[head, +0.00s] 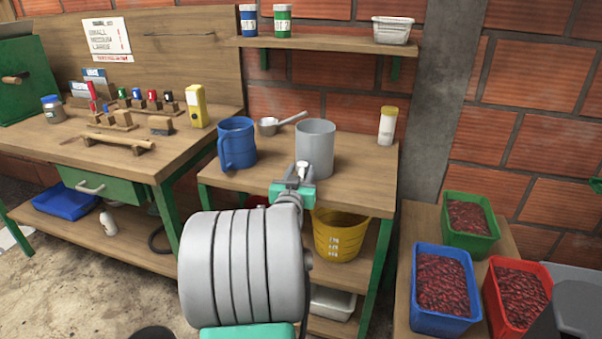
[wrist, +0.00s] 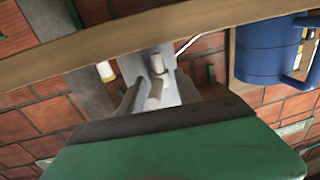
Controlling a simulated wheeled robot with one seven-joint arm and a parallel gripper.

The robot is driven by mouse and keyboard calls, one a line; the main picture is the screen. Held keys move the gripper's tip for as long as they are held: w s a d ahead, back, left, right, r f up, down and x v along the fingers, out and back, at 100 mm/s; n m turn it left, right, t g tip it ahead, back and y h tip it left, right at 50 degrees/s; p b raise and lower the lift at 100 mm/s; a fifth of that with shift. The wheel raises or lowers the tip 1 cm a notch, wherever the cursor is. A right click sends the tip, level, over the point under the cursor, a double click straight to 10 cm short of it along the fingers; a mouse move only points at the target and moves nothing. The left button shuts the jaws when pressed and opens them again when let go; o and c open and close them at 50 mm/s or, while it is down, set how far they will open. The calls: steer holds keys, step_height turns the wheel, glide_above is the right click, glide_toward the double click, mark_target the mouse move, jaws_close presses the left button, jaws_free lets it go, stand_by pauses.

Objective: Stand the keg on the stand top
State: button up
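I cannot be sure which thing is the keg. A plain grey cylinder (head: 320,140) stands upright on a small wooden table (head: 355,176), beside a blue mug (head: 238,146). My gripper (head: 302,172) is in front of the grey cylinder's lower side. Whether it touches the cylinder is not clear. In the wrist view my gripper (wrist: 155,85) shows as pale grey parts past a green edge, and the gap between the fingers is not clear. The blue mug (wrist: 264,50) shows upside down at right in that view. I cannot identify the stand top for certain.
A scoop (head: 280,122) and a yellow-capped jar (head: 387,126) stand on the same table. A shelf (head: 320,42) hangs above. A yellow bucket (head: 338,236) sits beneath. The workbench (head: 60,150) is at left. Crates of red beans (head: 442,285) fill the right.

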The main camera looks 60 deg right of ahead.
steer(key=shift+o, duration=0.8)
steer(key=shift+r, duration=0.1)
